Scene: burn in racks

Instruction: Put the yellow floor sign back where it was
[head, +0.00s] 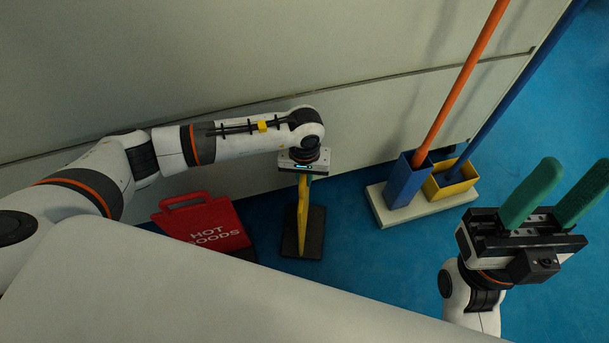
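The yellow floor sign (302,215) stands upright and nearly edge-on in the head view, by the pale wall. It rises from a dark base or plate (316,240) on the blue floor. My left gripper (306,178) points down right at the top of the sign. Its body hides the sign's top edge and most of its fingers, so I cannot tell whether they are closed on it. My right gripper (556,200) is at the lower right, with its two green fingers spread apart and nothing between them.
A red "HOT GOODS" sign (205,222) is left of the yellow sign. To the right, a pale stand (400,216) holds a blue bin (405,182) and a yellow bin (450,182) with orange and blue poles. Blue floor is open between. A pale surface (230,300) fills the lower front.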

